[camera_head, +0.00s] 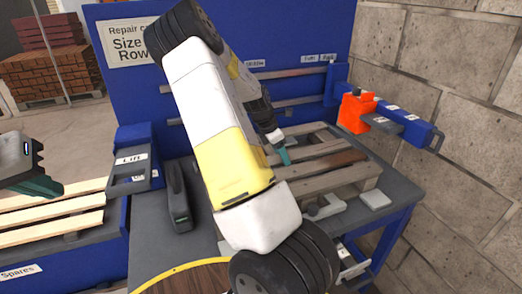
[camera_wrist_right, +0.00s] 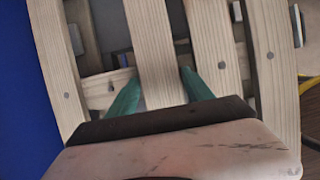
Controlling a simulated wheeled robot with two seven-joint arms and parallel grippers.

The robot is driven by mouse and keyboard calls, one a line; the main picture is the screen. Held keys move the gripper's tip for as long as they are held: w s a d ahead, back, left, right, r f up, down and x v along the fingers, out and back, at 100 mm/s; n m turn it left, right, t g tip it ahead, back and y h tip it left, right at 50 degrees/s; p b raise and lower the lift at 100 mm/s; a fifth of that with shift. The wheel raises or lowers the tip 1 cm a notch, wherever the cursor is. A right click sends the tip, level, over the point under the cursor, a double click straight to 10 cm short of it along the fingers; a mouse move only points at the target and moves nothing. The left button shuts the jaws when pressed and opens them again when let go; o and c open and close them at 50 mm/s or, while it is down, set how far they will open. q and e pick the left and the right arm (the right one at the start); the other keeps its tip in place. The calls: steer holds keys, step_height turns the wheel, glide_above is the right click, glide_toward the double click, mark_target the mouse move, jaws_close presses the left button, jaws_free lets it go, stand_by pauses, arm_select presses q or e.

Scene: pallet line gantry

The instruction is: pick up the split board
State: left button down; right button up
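A wooden pallet (camera_head: 372,178) lies on the grey bench at the right in the head view. One of its boards has a dark brown stretch (camera_head: 345,160); I cannot tell for sure whether this is the split. My right gripper (camera_head: 281,150) is low at the pallet's left end, partly hidden by my arm. In the right wrist view its teal fingers (camera_wrist_right: 158,76) stand apart, one on each side of a pale board (camera_wrist_right: 152,40). No split shows on that board there. My left gripper (camera_head: 42,186) is at the left edge, above pale spare boards (camera_head: 50,218); its opening is unclear.
A blue backboard (camera_head: 120,90) stands behind the bench. An orange and blue tool (camera_head: 356,112) is beyond the pallet. A dark handheld device (camera_head: 178,195) and a blue labelled holder (camera_head: 132,160) stand left of my right arm. A block wall (camera_head: 450,80) bounds the right.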

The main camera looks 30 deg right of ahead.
steer(key=c, duration=1.1)
steer(key=shift+c, duration=0.3)
steer(key=shift+r, duration=0.15)
